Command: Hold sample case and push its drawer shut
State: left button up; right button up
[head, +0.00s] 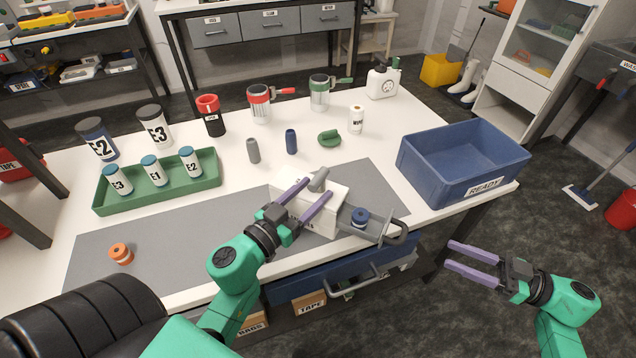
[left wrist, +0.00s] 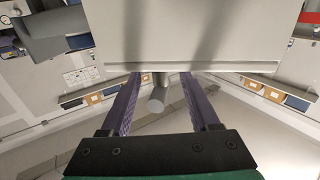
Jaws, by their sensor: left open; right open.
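The white sample case (head: 322,218) stands on the grey mat with a grey knob (head: 319,178) on its top. Its grey drawer (head: 372,228) is out on the right side, with a loop handle (head: 400,232) and a blue-lidded jar (head: 360,216) in it. My left gripper (head: 314,190) is open over the case, with a finger on either side of the knob. In the left wrist view the knob (left wrist: 157,98) lies between the two spread fingers, apart from both, below the broad case (left wrist: 190,35). My right gripper (head: 453,256) is open and empty, off the table's front right edge.
A blue READY bin (head: 420,172) stands at the table's right end. A green tray (head: 150,198) with several jars is at left. An orange roll (head: 121,254) lies on the mat (head: 180,250).

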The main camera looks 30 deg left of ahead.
aim_at(320, 190)
pick_arm(q)
jog(key=x, duration=0.3)
jog(key=shift+w, duration=0.15)
grip_shut()
jog(key=shift+f, duration=0.1)
dwell(2.0)
